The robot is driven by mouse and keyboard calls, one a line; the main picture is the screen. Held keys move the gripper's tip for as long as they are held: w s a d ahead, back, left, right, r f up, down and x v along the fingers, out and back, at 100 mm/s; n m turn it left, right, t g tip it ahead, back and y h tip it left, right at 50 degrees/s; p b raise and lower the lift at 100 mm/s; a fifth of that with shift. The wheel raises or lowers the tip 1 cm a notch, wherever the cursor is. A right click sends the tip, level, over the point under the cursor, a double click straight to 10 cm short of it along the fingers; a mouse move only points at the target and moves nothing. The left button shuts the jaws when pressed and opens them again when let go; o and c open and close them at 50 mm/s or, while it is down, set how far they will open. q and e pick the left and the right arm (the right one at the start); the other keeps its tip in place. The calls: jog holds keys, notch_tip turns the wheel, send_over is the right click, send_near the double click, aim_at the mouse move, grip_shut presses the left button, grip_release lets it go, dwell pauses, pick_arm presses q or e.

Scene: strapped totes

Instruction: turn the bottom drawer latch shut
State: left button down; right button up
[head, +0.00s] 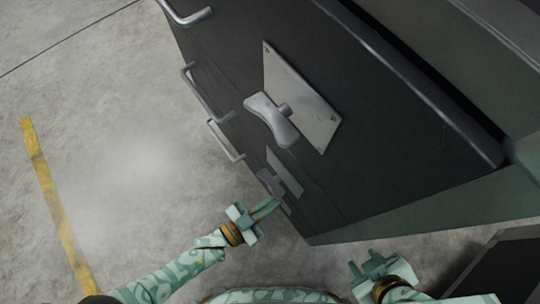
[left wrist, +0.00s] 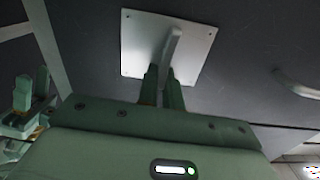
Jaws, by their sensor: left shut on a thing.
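The bottom drawer latch (head: 270,182) is a small grey turn-handle on a light plate, low on the dark cabinet front. In the left wrist view its handle (left wrist: 173,46) stands out from a square, screwed metal plate (left wrist: 133,40), tilted slightly off the plate's upright. My left gripper (head: 268,208) is at this latch. Its fingertips (left wrist: 165,80) are shut on the handle's near end, covering it. My right gripper (head: 366,266) is empty in front of the cabinet, away from the latch, with its fingers apart; it also seems to show in the left wrist view (left wrist: 32,88).
A larger latch (head: 272,118) on a metal plate sits higher on the cabinet front (head: 370,130). Several bar handles, one here (head: 207,94), stick out along the left. Open concrete floor (head: 110,140) with a yellow stripe (head: 55,200) lies left.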

aim_at(286, 206)
pick_arm(q)
jog(key=m, duration=0.3)
jog(key=s+m, duration=0.1)
jog(key=shift+d+f+m, duration=0.1)
jog(key=shift+d+m, duration=0.2)
jog(key=m, duration=0.4)
jog(key=f+m, duration=0.1)
jog(key=m, duration=0.1)
jog(key=shift+s+d, duration=0.3)
jog(key=shift+s, duration=0.05)
jog(key=m, duration=0.2)
jog(key=shift+s+d+f+m, duration=0.1)
jog(key=shift+s+f+m, duration=0.05)
jog(key=shift+f+m, duration=0.2)
jog(key=shift+s+f+m, duration=0.1)
jog(key=shift+f+m, duration=0.1)
jog(key=shift+m, duration=0.8)
jog(key=shift+f+m, duration=0.2)
jog(key=shift+m, duration=0.75)
jog(key=c, duration=1.6)
grip_release()
jog(key=shift+o, duration=0.2)
